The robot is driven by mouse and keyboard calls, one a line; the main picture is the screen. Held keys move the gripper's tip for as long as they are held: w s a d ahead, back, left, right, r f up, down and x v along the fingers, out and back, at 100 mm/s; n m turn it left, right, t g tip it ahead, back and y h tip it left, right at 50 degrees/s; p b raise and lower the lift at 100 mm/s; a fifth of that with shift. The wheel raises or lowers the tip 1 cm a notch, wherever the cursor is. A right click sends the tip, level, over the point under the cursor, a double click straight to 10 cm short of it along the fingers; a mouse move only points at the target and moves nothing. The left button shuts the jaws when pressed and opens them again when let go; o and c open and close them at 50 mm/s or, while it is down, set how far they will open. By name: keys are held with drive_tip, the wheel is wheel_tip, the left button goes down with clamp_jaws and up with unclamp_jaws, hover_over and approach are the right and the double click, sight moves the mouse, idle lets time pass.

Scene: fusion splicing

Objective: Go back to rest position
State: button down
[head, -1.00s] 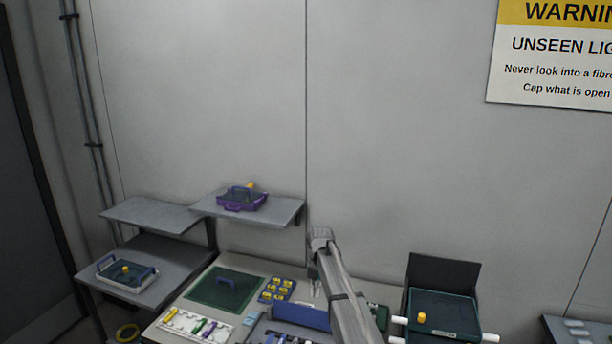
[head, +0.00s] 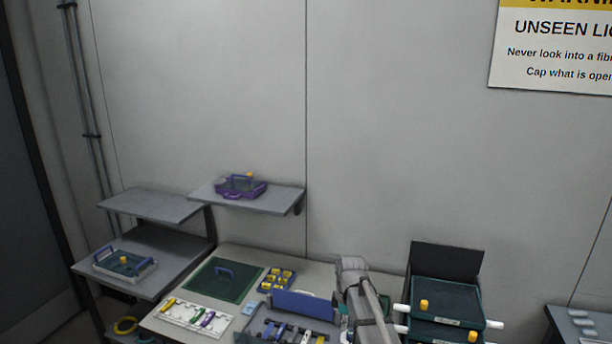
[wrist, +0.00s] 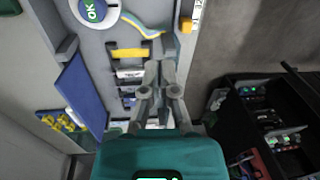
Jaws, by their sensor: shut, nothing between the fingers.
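My gripper (wrist: 159,68) shows in the wrist view with its two fingers together and nothing between them. It is above a grey case with a blue lid (wrist: 80,92), and a yellow piece (wrist: 130,54) lies in the case left of the fingertips. I cannot tell how high the fingers are above it. In the head view my arm (head: 365,300) is at the bottom, right of the blue-lidded case (head: 302,304). The gripper's fingers cannot be made out there.
A green mat (head: 222,282), a white rack (head: 190,316) and a blue tray of yellow pieces (head: 277,279) are on the bench. Dark green stacked trays (head: 455,298) stand right of my arm. A purple tray (head: 238,190) sits on the shelf. A dark open box (wrist: 262,120) is at right in the wrist view.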

drive_tip(key=s+d+f+m+b, duration=0.2)
drive_tip(key=s+d+m, duration=0.1)
drive_tip(key=s+m, duration=0.4)
drive_tip(key=s+d+f+m+t+b, duration=0.1)
drive_tip(key=s+d+f+m+b, duration=0.1)
drive_tip(key=s+m, duration=0.6)
drive_tip(key=shift+d+f+h, duration=0.3)
drive_tip(key=shift+d+f, duration=0.15)
drive_tip(key=shift+d, duration=0.05)
